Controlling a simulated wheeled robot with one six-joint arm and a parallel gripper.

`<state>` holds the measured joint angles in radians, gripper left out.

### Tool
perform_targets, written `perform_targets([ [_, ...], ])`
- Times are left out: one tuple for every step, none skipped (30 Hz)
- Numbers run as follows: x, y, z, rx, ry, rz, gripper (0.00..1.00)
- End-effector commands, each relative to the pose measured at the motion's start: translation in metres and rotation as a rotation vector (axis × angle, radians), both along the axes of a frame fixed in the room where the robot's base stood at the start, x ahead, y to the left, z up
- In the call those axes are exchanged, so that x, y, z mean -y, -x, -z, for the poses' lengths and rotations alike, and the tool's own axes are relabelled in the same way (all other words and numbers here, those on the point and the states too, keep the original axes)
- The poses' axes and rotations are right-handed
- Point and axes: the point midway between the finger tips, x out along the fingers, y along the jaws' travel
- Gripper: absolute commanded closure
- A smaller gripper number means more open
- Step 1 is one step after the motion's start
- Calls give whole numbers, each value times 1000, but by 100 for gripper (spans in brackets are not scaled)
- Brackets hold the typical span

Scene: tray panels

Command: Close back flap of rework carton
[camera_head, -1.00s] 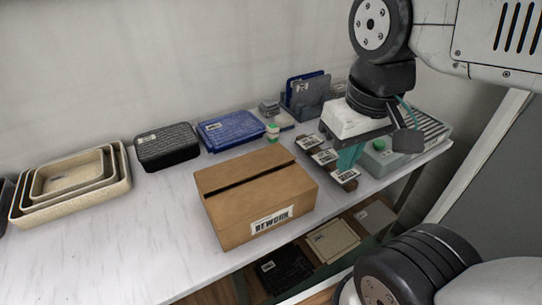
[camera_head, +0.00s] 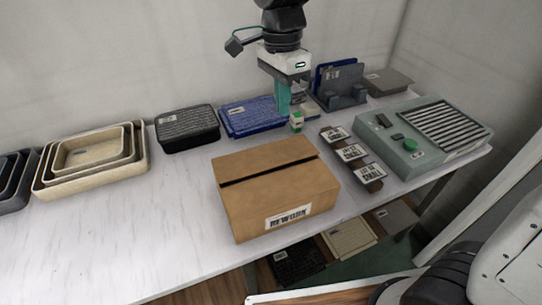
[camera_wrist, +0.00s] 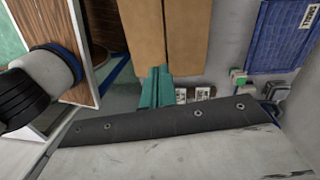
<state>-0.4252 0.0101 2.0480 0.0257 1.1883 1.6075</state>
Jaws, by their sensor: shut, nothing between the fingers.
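The rework carton (camera_head: 276,190) is a brown box with a "REWORK" label on its front, standing near the front edge of the table. Its back flap (camera_head: 265,157) and front flap (camera_head: 280,185) both lie across the top, with a dark gap between them. Whether the back flap is fully flat I cannot tell. My gripper (camera_head: 283,108) is shut and empty, its teal fingers pointing down behind the carton, apart from it in the picture. In the wrist view the teal fingertips (camera_wrist: 157,72) are just below the brown carton flaps (camera_wrist: 146,30).
A blue tray (camera_head: 250,117) and a black tray (camera_head: 187,128) stand behind the carton. Small green-and-white boxes (camera_head: 297,121) are beside my fingers. Labelled parts (camera_head: 351,153) and a grey-green device (camera_head: 420,140) are on the right. Nested beige trays (camera_head: 92,160) stand left; the table's front left is clear.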

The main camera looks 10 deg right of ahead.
Motion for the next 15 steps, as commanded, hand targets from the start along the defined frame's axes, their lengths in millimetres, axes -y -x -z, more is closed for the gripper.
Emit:
perform_targets([
  [-11, -5, 6, -9, 10, 35, 100],
  [-15, -7, 8, -11, 14, 57, 100],
  [-20, -9, 10, -13, 18, 80, 100],
  [-23, -10, 12, -14, 21, 94, 100],
  [-25, -11, 14, -14, 23, 104, 100],
  [-26, -12, 16, -16, 25, 114, 100],
  [-27, -11, 19, -17, 26, 118, 100],
  [-27, -11, 21, -18, 26, 121, 100],
  [-27, -11, 26, -18, 26, 121, 100],
  [-26, -10, 30, -18, 26, 121, 100],
  [-26, -9, 35, -19, 28, 121, 100],
  [-26, -8, 42, -18, 28, 121, 100],
  [-25, -7, 48, -19, 28, 121, 100],
  [-25, -7, 54, -19, 28, 120, 100],
  [-25, -5, 63, -20, 28, 120, 100],
])
